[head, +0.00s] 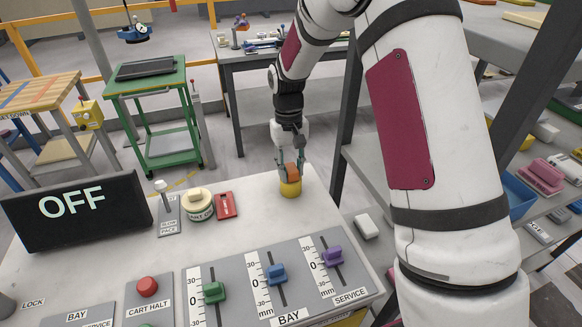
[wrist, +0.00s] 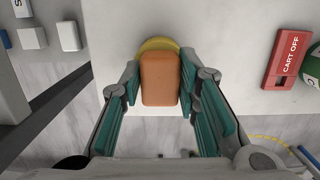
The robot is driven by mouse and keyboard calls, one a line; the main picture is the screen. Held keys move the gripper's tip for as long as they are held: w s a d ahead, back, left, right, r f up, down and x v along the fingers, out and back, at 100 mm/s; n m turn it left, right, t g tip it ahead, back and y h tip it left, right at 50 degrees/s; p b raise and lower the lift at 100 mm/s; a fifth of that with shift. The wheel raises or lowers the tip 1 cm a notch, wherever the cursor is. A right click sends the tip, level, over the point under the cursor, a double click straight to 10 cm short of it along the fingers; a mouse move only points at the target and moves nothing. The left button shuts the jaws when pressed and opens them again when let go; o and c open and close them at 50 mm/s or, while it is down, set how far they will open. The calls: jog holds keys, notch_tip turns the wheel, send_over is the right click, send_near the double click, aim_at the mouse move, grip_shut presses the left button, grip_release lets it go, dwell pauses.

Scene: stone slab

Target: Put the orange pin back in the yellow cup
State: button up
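The orange pin (wrist: 160,80) is between the two green-padded fingers of my gripper (head: 292,168), which are closed against its sides. In the head view the pin (head: 292,172) is directly above the yellow cup (head: 290,188), near the back right edge of the slab. In the wrist view the cup's yellow rim (wrist: 158,44) shows just beyond the pin's far end. The pin's lower end is hidden, so I cannot tell whether it is inside the cup or just over it.
The stone slab (head: 240,232) also carries an OFF display (head: 75,210), a red tag (head: 226,205), a round cart-halt piece (head: 198,205), a grey lever (head: 165,205) and slider panels with green (head: 214,292), blue (head: 276,274) and purple (head: 332,256) knobs. A shelf rack stands at right.

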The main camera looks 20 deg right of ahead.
jog(key=o, duration=0.3)
jog(key=shift+o, duration=0.2)
